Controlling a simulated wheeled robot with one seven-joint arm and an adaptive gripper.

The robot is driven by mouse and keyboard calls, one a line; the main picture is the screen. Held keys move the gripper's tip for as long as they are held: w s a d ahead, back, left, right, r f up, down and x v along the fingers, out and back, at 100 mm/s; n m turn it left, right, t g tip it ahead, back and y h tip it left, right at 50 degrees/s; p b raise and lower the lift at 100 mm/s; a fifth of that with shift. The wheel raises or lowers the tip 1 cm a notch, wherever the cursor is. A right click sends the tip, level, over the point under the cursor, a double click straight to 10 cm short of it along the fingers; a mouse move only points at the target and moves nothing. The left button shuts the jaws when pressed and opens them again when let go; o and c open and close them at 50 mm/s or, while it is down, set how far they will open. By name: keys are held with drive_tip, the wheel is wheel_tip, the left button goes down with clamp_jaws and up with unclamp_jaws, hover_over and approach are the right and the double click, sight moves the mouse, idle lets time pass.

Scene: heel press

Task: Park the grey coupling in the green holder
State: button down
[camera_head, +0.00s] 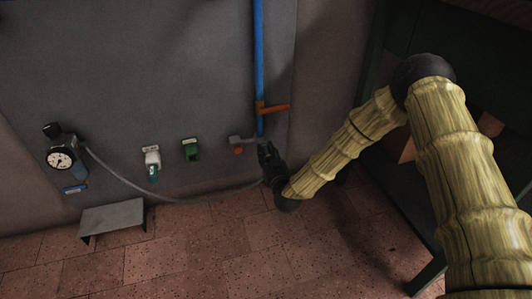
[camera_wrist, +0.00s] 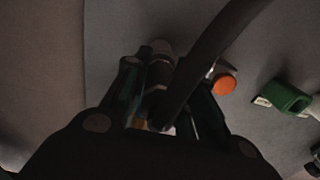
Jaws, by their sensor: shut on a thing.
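My gripper (camera_head: 266,152) is at the wall, just below the blue pipe. In the wrist view my gripper (camera_wrist: 165,88) is shut on the grey coupling (camera_wrist: 160,74), which lies dark between the two fingers. The coupling is too small and shaded to make out in the head view. The green holder (camera_head: 190,150) is on the wall to the left of my gripper. The green holder also shows at the right of the wrist view (camera_wrist: 288,97), with a hollow opening that looks empty. My gripper is apart from it.
A dark hose (camera_head: 130,183) runs from the gauge (camera_head: 60,159) to my gripper and crosses close in the wrist view (camera_wrist: 205,65). A grey fitting with an orange button (camera_head: 238,151) is beside my gripper.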

drive_tip(key=shift+p+v, duration=1.25)
drive_tip(key=shift+v, duration=1.55)
drive_tip(key=shift+s+p, duration=0.3)
drive_tip(key=shift+p, duration=0.1)
drive_tip(key=s+a+p, duration=0.2)
drive_tip(key=s+a, duration=0.2)
drive_tip(key=a, duration=0.8)
drive_tip(key=s+a+p, duration=0.2)
drive_tip(key=s+a, duration=0.2)
drive_tip(key=a, duration=0.8)
drive_tip(key=shift+a, duration=0.25)
idle(1.3)
drive_tip(key=shift+x, duration=1.2)
